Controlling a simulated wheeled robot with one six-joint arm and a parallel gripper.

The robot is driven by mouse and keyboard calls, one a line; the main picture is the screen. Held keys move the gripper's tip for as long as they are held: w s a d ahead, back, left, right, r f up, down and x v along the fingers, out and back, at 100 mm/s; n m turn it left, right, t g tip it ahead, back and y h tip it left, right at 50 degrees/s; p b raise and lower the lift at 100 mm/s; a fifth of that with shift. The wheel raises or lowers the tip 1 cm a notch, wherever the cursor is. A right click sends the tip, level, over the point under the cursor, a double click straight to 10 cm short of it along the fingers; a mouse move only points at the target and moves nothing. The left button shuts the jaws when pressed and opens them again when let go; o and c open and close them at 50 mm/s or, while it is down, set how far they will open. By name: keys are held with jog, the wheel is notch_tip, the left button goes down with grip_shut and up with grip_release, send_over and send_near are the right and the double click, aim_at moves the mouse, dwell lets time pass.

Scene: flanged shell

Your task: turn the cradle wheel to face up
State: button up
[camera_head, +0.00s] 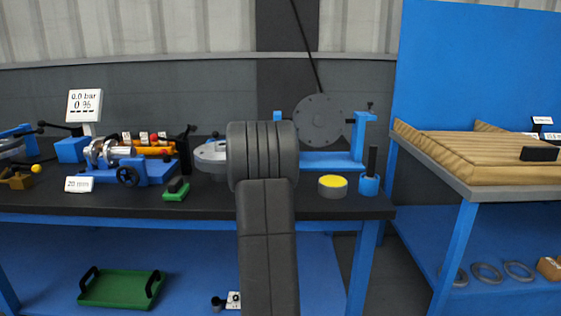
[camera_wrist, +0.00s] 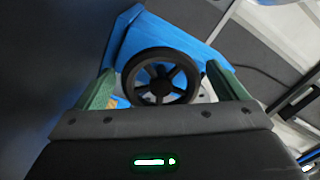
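The cradle wheel, a black spoked handwheel (camera_wrist: 160,87), faces the camera in the wrist view, in front of a blue cradle upright (camera_wrist: 172,38). My gripper (camera_wrist: 158,72) is open, with one green finger on each side of the wheel. A gap shows between each finger and the rim; I cannot tell how deep the fingers reach. In the head view the blue cradle (camera_head: 333,161) stands on the bench, with a grey round flange (camera_head: 320,121) with bolt holes facing me. My arm hides the cradle's left part, the wheel and my gripper there.
A wooden-topped table (camera_head: 480,157) is on the right.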

jog(key=s, duration=1.3)
jog(key=shift+s+p, duration=0.3)
jog(key=shift+s, duration=0.1)
jog(key=shift+c, duration=0.2)
